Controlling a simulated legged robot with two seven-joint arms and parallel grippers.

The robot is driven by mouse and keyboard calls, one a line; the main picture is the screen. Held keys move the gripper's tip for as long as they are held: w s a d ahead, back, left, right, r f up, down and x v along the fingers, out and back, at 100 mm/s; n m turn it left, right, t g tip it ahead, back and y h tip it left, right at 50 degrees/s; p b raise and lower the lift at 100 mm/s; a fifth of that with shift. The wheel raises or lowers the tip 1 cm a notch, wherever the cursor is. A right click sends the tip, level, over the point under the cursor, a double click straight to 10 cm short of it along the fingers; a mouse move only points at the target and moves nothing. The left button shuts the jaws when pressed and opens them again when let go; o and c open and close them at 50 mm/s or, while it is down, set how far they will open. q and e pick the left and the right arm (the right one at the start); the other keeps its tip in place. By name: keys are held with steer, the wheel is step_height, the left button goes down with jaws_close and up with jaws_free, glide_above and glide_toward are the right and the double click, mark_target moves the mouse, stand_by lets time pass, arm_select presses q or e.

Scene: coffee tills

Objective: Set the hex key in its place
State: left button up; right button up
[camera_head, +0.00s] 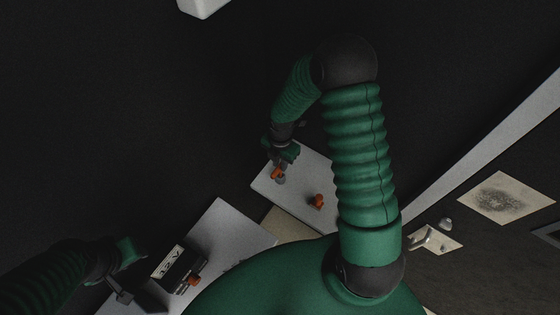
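I cannot make out the hex key for certain. A small pale hooked piece (423,239) lies on a cream card at the lower right, but it is too small to name. My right gripper (280,172) points down over the far left part of a light panel (266,187). A small orange piece (276,174) is at its fingertips; whether it is gripped is unclear. My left gripper (131,284) is at the lower left, beside a black box with a white label (168,263). Its fingers are dark and hard to read.
A second orange piece (317,201) stands on the light panel. Another orange part (194,281) is by the black box, next to a pale grey panel (228,228). A speckled cream sheet (497,196) lies at the right. A long pale strip (490,143) runs diagonally there.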

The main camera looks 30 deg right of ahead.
steer(key=o, duration=0.4)
steer(key=shift+c, duration=0.2)
step_height(320, 180, up, 17)
steer(key=b, duration=0.2)
steer(key=shift+f+b, duration=0.15)
steer(key=shift+b, duration=0.2)
steer(key=shift+d, duration=0.1)
